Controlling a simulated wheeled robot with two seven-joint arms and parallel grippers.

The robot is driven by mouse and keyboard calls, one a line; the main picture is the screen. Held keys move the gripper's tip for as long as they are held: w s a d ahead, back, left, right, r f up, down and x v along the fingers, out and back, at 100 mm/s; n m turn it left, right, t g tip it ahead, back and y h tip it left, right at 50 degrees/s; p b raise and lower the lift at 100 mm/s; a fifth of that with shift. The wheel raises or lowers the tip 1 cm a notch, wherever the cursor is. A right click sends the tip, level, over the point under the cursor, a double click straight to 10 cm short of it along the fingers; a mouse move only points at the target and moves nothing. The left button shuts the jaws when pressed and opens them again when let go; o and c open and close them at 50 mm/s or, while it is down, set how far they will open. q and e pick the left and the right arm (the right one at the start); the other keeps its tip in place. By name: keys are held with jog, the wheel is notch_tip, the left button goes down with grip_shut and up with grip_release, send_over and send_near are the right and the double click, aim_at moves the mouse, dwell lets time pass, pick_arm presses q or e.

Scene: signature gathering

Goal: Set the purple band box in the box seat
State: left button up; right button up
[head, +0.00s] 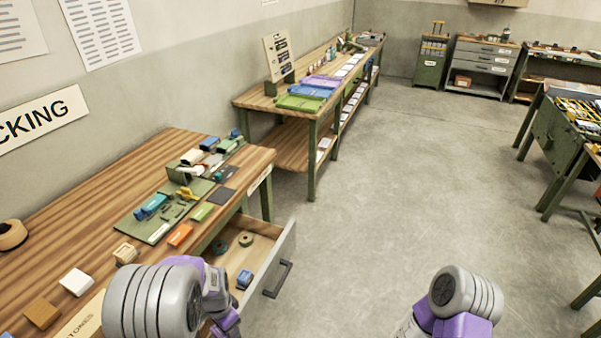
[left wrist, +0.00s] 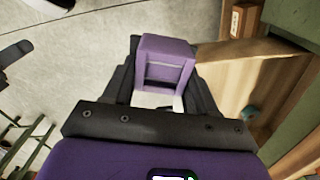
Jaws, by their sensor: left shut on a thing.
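The purple band box (left wrist: 166,62) is between the fingers of my left gripper (left wrist: 160,85) in the left wrist view. The dark fingers are shut on its sides. In the head view my left arm is at the lower left, beside the open drawer; its fingers and the purple box cannot be made out there. A green tray (head: 151,233) with cut-outs and a blue piece lies on the wooden bench; I cannot tell whether it holds the box seat. My right arm shows at the lower right, but its gripper is not visible.
The wooden bench (head: 75,228) carries several small blocks and an orange box (head: 180,235). The open drawer (head: 262,252) sticks out below its edge, with a blue item (head: 244,279) inside. A second bench (head: 262,100) stands farther back. The concrete floor between the benches is clear.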

pick_arm(q)
jog(key=n, duration=0.1)
jog(key=d+f+n+b, duration=0.1)
jog(key=n, duration=0.1)
jog(key=n+b, duration=0.1)
jog(key=shift+s+d+f+n, duration=0.15)
jog(key=shift+s+d+n, duration=0.15)
jog(key=shift+n, duration=0.1)
jog(key=n, duration=0.1)
jog(key=n+b, duration=0.1)
jog(key=n, duration=0.1)
jog(key=shift+s+d+f, duration=0.15)
jog(key=shift+d, duration=0.25)
jog(key=shift+a+n, duration=0.15)
jog(key=shift+n, duration=0.15)
